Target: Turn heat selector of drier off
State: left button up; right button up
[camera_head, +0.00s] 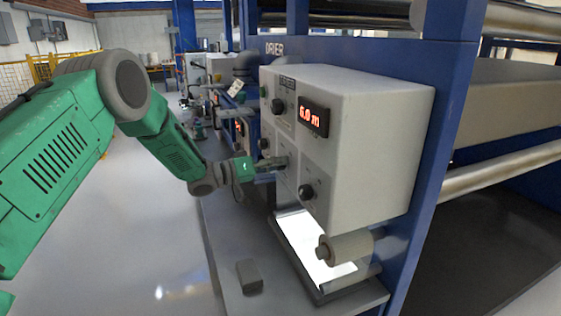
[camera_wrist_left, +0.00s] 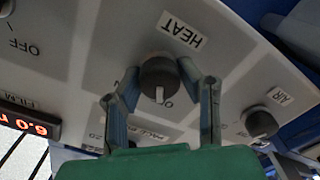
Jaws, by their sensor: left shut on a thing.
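The drier's control box (camera_head: 375,140) is a pale grey box on a blue frame labelled DRIER. In the left wrist view, a dark round knob (camera_wrist_left: 160,76) sits beside the label HEAT (camera_wrist_left: 181,29), which appears upside down. A white mark on the knob points toward the bottom of the picture. My left gripper (camera_head: 280,163) is at the front of the box. In the left wrist view its two fingers (camera_wrist_left: 158,72) are on either side of the heat knob, shut on it. Lettering near the knob is partly hidden by a finger. My right gripper is not in view.
Another knob labelled AIR (camera_wrist_left: 260,123) sits close to the right finger in the wrist view. A red display (camera_head: 313,117) and other dark knobs (camera_head: 306,192) are on the box. A roller (camera_head: 345,248) is below. Open floor lies to the left.

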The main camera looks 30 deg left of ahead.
pick_arm(q)
jog(key=shift+s+f, duration=0.2)
jog(key=shift+f, duration=0.35)
jog(key=o, duration=1.1)
jog(key=shift+a, duration=0.1)
jog(key=shift+o, duration=0.3)
jog(key=shift+a+r, duration=0.2)
jog(key=shift+r, duration=0.05)
jog(key=shift+a, duration=0.1)
jog(key=v, duration=1.2)
jog(key=shift+f+n, duration=0.15)
jog(key=shift+n, duration=0.15)
